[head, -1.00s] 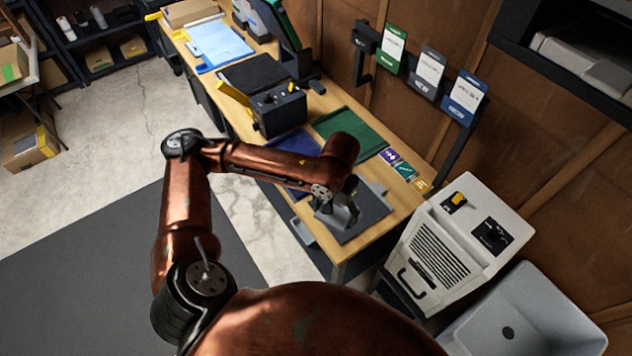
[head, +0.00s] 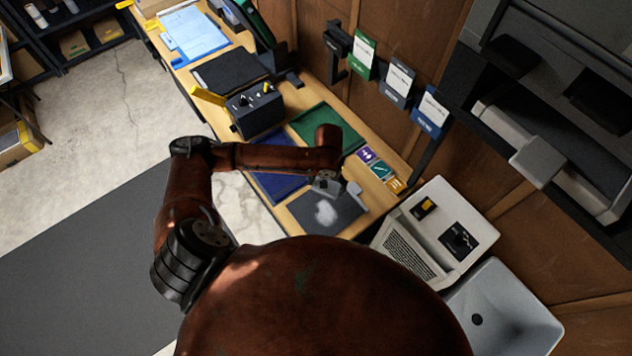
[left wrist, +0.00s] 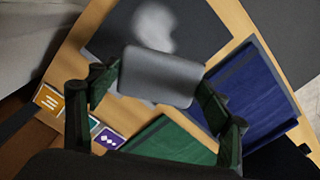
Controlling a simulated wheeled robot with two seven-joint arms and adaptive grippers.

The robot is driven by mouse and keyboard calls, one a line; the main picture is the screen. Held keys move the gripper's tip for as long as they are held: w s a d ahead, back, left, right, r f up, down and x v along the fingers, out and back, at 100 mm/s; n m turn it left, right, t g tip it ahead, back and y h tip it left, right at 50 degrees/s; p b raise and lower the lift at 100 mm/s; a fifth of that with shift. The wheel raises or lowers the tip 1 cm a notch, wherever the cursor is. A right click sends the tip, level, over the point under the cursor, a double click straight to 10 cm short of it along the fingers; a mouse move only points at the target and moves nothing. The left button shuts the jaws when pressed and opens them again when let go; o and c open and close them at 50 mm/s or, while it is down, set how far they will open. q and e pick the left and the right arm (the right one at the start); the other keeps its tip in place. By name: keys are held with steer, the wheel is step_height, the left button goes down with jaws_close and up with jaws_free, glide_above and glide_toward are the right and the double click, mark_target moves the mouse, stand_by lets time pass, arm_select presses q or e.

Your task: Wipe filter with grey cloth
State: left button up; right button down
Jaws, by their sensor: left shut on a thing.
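My left gripper (head: 338,187) is over the near end of the workbench. In the left wrist view its two fingers (left wrist: 157,98) are shut on a flat grey pad with rounded corners, which looks like the grey cloth (left wrist: 158,78). Below the cloth lies a dark grey panel (head: 300,212) with a pale, cloudy patch (head: 326,213) on it; the patch also shows in the left wrist view (left wrist: 154,25). I cannot tell whether the cloth touches the panel. No part is clearly marked as the filter. My right gripper is not in view.
A blue mat (head: 272,182) and a green mat (head: 318,122) lie beside the panel. Purple, teal and orange labels (head: 381,170) line the bench edge. A black box with knobs (head: 257,112) stands farther along. A white grilled machine (head: 445,215) and grey basin (head: 505,305) are right.

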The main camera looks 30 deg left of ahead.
mark_target(316, 204)
arm_select(q)
steer(key=a+f+p, duration=0.1)
steer(key=s+a+f+p, duration=0.1)
steer(key=shift+a+f, duration=0.1)
steer(key=shift+f, duration=0.2)
steer(key=shift+s+a+f+p, duration=0.25)
steer(key=shift+f, duration=0.25)
steer(key=shift+s+a+f+p, duration=0.2)
steer(key=shift+f+p, duration=0.05)
steer(key=shift+f, duration=0.25)
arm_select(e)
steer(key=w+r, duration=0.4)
arm_select(q)
step_height(316, 204, down, 3)
steer(key=b, duration=0.4)
steer(key=shift+f, duration=0.15)
step_height(316, 204, down, 2)
steer(key=b, duration=0.3)
steer(key=shift+w, duration=0.1)
steer(key=shift+f+b, duration=0.3)
steer(key=shift+b, duration=0.4)
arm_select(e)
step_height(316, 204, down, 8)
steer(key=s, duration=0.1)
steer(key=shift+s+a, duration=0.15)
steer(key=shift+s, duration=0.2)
